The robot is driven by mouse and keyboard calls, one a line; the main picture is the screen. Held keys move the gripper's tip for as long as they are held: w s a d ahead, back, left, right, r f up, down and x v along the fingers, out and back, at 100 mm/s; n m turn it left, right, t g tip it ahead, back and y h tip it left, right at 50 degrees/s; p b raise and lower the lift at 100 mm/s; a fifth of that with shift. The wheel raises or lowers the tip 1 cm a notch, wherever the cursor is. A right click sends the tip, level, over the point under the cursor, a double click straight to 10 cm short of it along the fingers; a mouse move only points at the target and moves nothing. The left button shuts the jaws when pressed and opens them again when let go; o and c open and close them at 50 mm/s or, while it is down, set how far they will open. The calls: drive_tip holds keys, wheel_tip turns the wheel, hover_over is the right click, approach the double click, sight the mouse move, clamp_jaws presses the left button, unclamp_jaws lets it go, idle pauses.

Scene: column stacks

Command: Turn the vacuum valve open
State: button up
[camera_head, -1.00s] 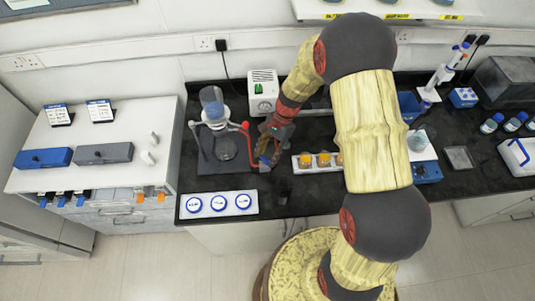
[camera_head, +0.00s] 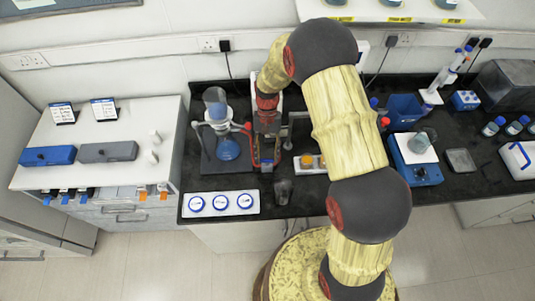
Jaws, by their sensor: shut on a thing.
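A filtration stand (camera_head: 205,158) sits on the black bench, left of my gripper. A clear cup (camera_head: 213,97) is at its top, and a flask with blue liquid (camera_head: 228,149) is below. Red tubing (camera_head: 246,128) runs from the stand toward my gripper. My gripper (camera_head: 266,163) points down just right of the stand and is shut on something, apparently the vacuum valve. The valve itself is mostly hidden by the fingers, so its handle angle cannot be told.
A strip with several blue-rimmed discs (camera_head: 220,203) lies in front of the stand. A dark cup (camera_head: 283,191) is near the bench's front edge. A rack with orange-capped vials (camera_head: 307,161) stands to the right, partly behind my arm. A blue balance (camera_head: 426,173) is farther right.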

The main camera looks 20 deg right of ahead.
drive_tip(key=shift+w+n+h, duration=0.1)
drive_tip(key=shift+n+h, duration=0.2)
drive_tip(key=shift+n, duration=0.4)
drive_tip(key=o, duration=1.2)
drive_tip(key=v, duration=1.2)
